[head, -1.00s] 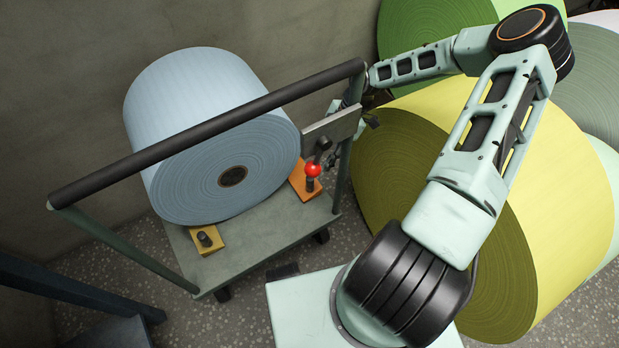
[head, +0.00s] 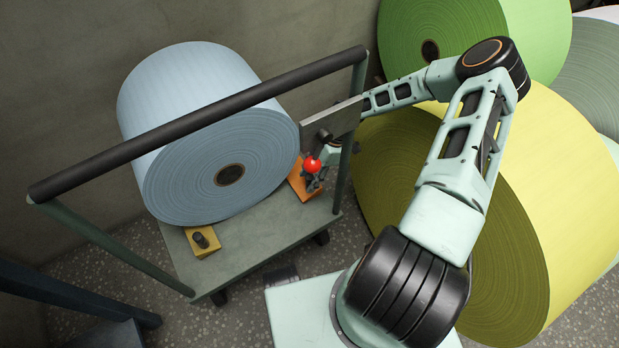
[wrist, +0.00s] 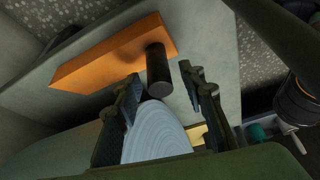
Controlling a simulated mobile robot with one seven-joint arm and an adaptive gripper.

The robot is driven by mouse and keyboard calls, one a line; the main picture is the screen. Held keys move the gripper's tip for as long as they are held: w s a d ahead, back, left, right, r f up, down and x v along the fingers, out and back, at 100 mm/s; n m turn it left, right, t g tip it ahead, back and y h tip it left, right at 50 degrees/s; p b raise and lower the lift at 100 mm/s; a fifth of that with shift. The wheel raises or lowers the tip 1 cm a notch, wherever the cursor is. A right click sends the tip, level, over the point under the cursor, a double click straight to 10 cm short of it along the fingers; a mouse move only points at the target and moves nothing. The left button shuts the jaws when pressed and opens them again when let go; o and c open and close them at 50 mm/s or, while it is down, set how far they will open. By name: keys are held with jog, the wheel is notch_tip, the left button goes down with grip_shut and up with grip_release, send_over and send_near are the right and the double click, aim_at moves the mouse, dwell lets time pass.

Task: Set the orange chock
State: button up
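The orange chock (head: 297,188) lies on the cart deck at the lower right of the pale blue roll (head: 205,165). In the wrist view the orange chock (wrist: 95,62) has a dark upright post (wrist: 158,72). My gripper (head: 314,183) is at the chock in the head view. In the wrist view my gripper (wrist: 160,75) is open, its fingertips on either side of the post, with a gap at each side. A red ball (head: 312,164) shows just above the gripper in the head view. I cannot tell whether the chock touches the roll.
The cart (head: 255,238) has a dark push rail (head: 200,125) crossing in front of the roll. A yellow chock (head: 201,241) with a dark post sits at the roll's front. Large yellow (head: 540,190) and green (head: 470,35) rolls stand at the right, close to my arm.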

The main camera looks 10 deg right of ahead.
grip_shut()
dwell(0.3)
jog(key=a, duration=0.2)
jog(key=s+a, duration=0.1)
jog(key=a, duration=0.1)
jog(key=s+a, duration=0.1)
jog(key=a, duration=0.1)
jog(key=shift+a, duration=0.15)
grip_release()
jog(key=shift+a, duration=0.1)
jog(key=v, duration=1.2)
